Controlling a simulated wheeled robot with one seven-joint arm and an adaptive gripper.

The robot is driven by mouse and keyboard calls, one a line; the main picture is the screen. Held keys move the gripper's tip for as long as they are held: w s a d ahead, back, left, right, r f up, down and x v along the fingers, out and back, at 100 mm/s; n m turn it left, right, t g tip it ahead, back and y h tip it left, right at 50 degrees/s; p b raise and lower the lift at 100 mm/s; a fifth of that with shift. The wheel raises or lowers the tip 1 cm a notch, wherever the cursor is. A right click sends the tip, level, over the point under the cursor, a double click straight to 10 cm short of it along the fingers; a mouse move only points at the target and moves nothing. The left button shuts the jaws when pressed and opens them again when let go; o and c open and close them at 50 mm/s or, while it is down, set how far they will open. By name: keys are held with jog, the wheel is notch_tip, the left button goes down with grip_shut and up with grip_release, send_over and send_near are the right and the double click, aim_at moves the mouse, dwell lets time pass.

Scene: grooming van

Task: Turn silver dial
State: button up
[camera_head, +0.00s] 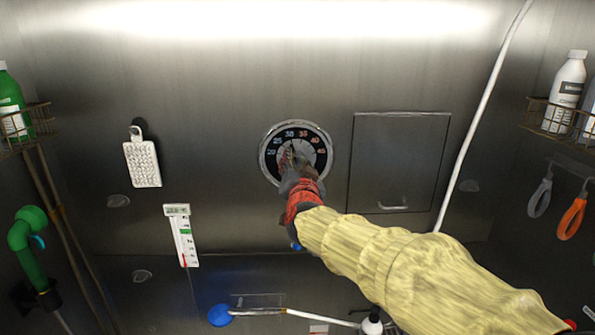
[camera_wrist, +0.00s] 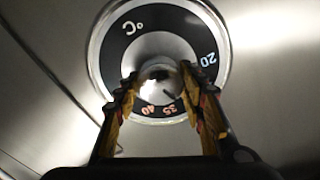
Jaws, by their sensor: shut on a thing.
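The silver dial is set in the metal wall, with a black ring of temperature numbers and a silver rim. In the head view the dial (camera_head: 322,155) is near the middle, partly hidden by my gripper (camera_head: 297,170), which reaches it from below right. In the wrist view the dial (camera_wrist: 145,45) fills the upper middle, and its round silver knob (camera_wrist: 158,78) lies between the two fingers. My gripper (camera_wrist: 160,88) is shut on the knob, one finger on each side. The wrist view shows °C, 20, 35 and 40 on the ring.
A square hatch (camera_head: 398,160) with a handle is right of the dial. A white hose (camera_head: 482,120) runs down beside it. A thermometer (camera_head: 183,235) and a white brush (camera_head: 142,163) hang on the left. Wire racks with bottles (camera_head: 567,92) stand at both sides.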

jog(key=shift+m, duration=0.4)
jog(key=o, duration=1.1)
jog(key=shift+c, duration=0.2)
jog(key=shift+o, duration=0.5)
jog(key=shift+s, duration=0.15)
jog(key=s, duration=1.1)
jog(key=shift+s+d, duration=0.15)
jog(key=shift+s, duration=0.25)
jog(key=shift+f, duration=0.1)
